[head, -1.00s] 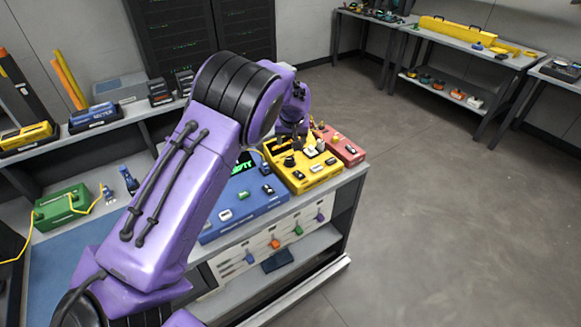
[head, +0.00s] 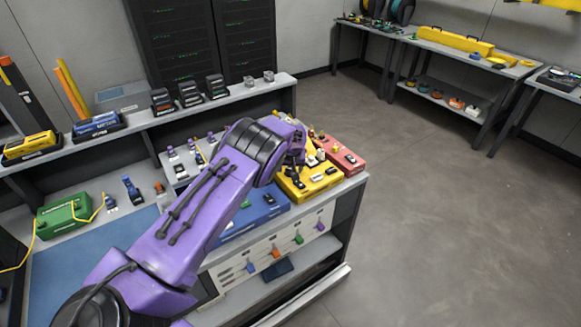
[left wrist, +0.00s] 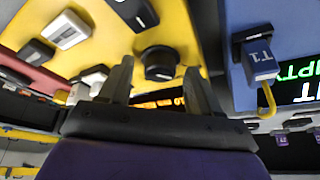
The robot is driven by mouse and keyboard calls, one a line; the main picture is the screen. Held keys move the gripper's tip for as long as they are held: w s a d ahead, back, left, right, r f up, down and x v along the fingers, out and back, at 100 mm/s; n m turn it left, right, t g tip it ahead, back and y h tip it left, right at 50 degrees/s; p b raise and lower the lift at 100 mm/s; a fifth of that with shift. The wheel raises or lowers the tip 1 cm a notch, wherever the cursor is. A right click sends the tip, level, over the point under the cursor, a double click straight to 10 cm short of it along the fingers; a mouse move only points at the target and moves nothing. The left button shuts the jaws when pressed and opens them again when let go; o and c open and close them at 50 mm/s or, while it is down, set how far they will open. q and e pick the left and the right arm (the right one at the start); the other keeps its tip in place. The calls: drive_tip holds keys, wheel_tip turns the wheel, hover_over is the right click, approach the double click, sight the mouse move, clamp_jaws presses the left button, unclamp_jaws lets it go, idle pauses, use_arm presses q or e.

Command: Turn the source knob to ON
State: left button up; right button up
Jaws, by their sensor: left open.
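The yellow box (head: 312,182) stands near the right end of the bench. In the left wrist view its yellow top (left wrist: 190,25) carries a round black knob (left wrist: 160,62). I cannot read a label or tell the knob's setting. My left gripper (left wrist: 160,88) is open, with its two fingers apart on either side of the knob in the picture. Nothing is held, and contact with the knob cannot be told. In the head view, my purple arm partly hides the gripper and the box. My right gripper is not in view.
A red box (head: 341,154) stands right of the yellow box. A blue box (head: 262,208) with a blue T1 part (left wrist: 262,62) and a lit screen stands left. A green box (head: 64,213) with a yellow cable is at far left. The floor right of the bench is clear.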

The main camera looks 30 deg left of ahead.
use_arm(q)
drive_tip(key=c, duration=1)
drive_tip(key=shift+c, duration=0.2)
drive_tip(key=shift+m, duration=0.3)
drive_tip(key=m+b, duration=0.1)
drive_tip(key=m+h+b, duration=0.1)
drive_tip(key=m, duration=0.1)
drive_tip(key=m+h+b, duration=0.1)
drive_tip(key=shift+a+f+m+t, duration=0.2)
drive_tip(key=shift+a+m+t, duration=0.1)
drive_tip(key=shift+t, duration=0.1)
drive_tip(key=m+h+b, duration=0.2)
drive_tip(key=m+b, duration=0.1)
drive_tip(key=m, duration=0.1)
drive_tip(key=shift+a+m, duration=0.1)
drive_tip(key=shift+m, duration=0.2)
drive_tip(key=m+h+b, duration=0.1)
drive_tip(key=m+b, duration=0.1)
drive_tip(key=m, duration=0.1)
drive_tip(key=shift+a+m+g+b, duration=0.1)
drive_tip(key=shift+m+g+b, duration=0.2)
drive_tip(key=shift+w+a+r+m+g+h+b, duration=0.1)
drive_tip(key=shift+m+g+h+b, duration=0.35)
drive_tip(key=shift+m, duration=0.65)
drive_tip(key=shift+r+m+g+h+b, duration=0.2)
drive_tip(key=shift+m+b, duration=0.45)
drive_tip(key=shift+m, duration=0.45)
drive_tip(key=shift+f, duration=0.1)
